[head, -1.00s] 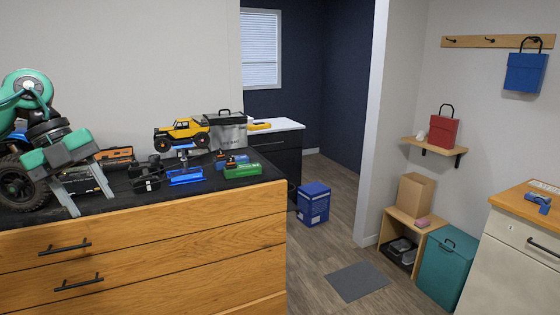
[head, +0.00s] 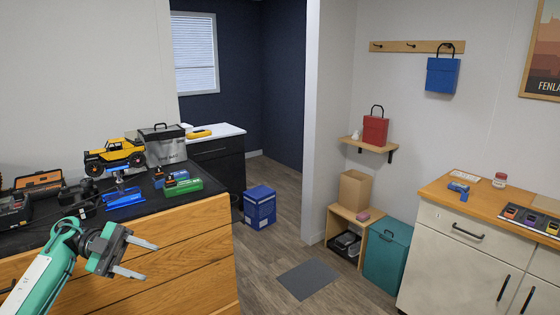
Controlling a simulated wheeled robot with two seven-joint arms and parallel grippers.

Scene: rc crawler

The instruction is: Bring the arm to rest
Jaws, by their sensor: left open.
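My left arm comes in from the lower left of the head view. Its gripper (head: 136,258) is open and empty, with its two fingers apart and pointing right. It shows in front of the drawer fronts of the wooden cabinet (head: 185,250), below the level of the dark worktop. My right gripper is out of view.
On the worktop stand a yellow crawler (head: 116,155) on a blue stand (head: 124,199), green (head: 182,187) and orange-topped packs, and a grey bag (head: 163,146). A blue box (head: 259,207) and grey mat (head: 307,279) lie on the floor. A wooden-topped cabinet (head: 440,222) stands right.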

